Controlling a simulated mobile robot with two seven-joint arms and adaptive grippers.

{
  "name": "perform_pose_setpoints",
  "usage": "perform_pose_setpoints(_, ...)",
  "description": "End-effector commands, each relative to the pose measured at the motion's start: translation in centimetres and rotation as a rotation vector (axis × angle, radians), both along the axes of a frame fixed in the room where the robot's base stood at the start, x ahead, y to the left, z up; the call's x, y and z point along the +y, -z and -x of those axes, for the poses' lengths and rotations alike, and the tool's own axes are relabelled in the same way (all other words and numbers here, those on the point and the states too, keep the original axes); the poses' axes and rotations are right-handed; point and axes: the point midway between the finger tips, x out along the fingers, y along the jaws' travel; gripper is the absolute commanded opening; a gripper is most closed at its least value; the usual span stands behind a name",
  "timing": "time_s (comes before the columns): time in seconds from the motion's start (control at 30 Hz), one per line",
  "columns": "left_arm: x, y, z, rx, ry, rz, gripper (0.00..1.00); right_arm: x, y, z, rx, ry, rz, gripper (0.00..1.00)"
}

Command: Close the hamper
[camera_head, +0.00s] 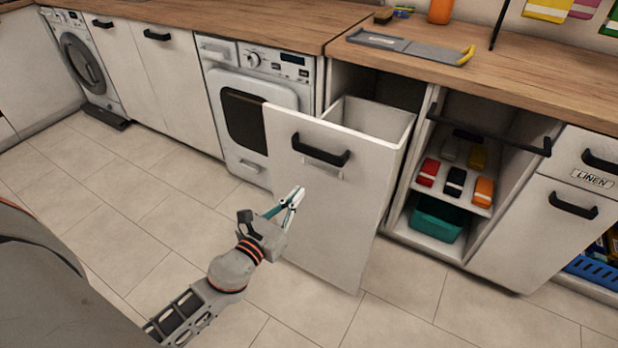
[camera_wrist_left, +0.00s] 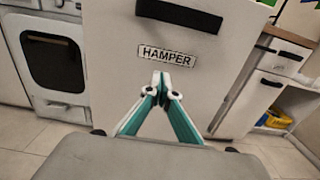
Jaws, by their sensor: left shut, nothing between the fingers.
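The hamper (camera_head: 335,215) is a white pull-out unit with a black bar handle (camera_head: 320,150) near the top of its front panel. It stands pulled out from under the counter, with its inner bin showing behind the panel. In the left wrist view the panel (camera_wrist_left: 210,75) carries a HAMPER label (camera_wrist_left: 167,56) below the handle. My left gripper (camera_head: 297,193) is shut and empty, in front of the panel below the handle. Its fingertips (camera_wrist_left: 161,78) show just below the label. I cannot tell whether they touch the panel. My right gripper is not in view.
A dryer-like machine (camera_head: 258,100) stands left of the hamper. To the right is an open shelf unit (camera_head: 470,185) with small coloured packs and a teal bin (camera_head: 436,220). A LINEN cabinet (camera_head: 540,235) stands beyond it. The tiled floor before the hamper is clear.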

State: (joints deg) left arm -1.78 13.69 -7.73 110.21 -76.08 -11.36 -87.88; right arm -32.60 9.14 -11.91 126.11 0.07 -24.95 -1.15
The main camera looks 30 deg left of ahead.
Motion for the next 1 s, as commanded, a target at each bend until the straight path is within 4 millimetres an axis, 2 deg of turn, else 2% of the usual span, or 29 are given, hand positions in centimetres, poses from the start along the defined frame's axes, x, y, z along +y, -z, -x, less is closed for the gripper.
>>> perform_pose_setpoints(0.03,-0.1,-0.5,-1.2,-0.006,0.000,-0.001,0.00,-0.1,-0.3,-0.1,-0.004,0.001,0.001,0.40)
perform_pose_setpoints(0.2,-0.1,-0.2,-4.4,-0.002,0.000,0.000,0.00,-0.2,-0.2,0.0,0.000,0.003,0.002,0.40)
perform_pose_setpoints(0.4,-0.3,0.2,-6.8,0.003,0.000,0.001,0.00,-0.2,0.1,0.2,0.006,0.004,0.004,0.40)
perform_pose_setpoints(0.6,-0.3,0.3,-7.7,0.005,0.000,0.001,0.00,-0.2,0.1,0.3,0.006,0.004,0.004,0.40)
perform_pose_setpoints(1.0,-0.3,0.3,-7.9,0.004,0.000,0.002,0.00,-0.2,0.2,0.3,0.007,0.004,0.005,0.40)
